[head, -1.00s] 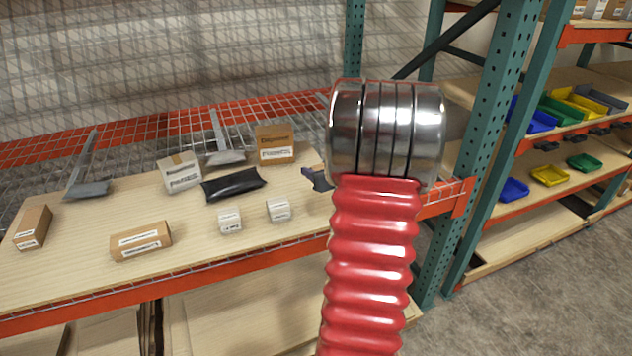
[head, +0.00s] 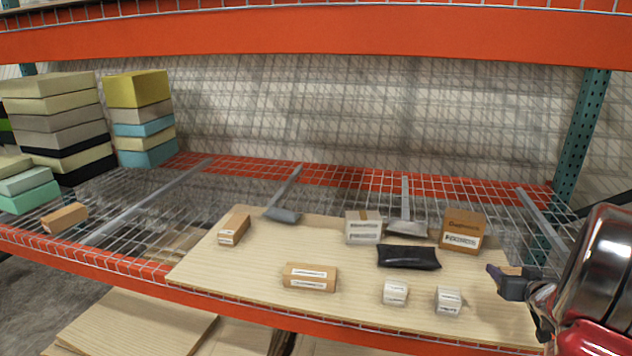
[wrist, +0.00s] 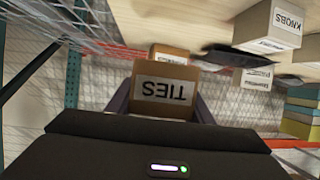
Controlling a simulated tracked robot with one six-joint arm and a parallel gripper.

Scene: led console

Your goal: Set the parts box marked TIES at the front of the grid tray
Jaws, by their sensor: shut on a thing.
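The parts box marked TIES (wrist: 163,91) is a brown cardboard box with a white label. In the wrist view its lettering appears upside down. My gripper (wrist: 163,100) is shut on it, with a dark finger at each side. In the head view my gripper (head: 512,283) is at the right edge, near the wooden board's right end, with a small patch of brown box (head: 534,272) showing beside it. Most of the held box is hidden there. I cannot make out a grid tray in either view.
A wooden board (head: 345,310) on the wire shelf carries several cartons, a black bag (head: 408,257) and two small white boxes (head: 395,292). A box marked KNOBS (wrist: 270,24) shows in the wrist view. Stacked boxes (head: 140,115) stand left. An orange beam (head: 320,32) crosses above.

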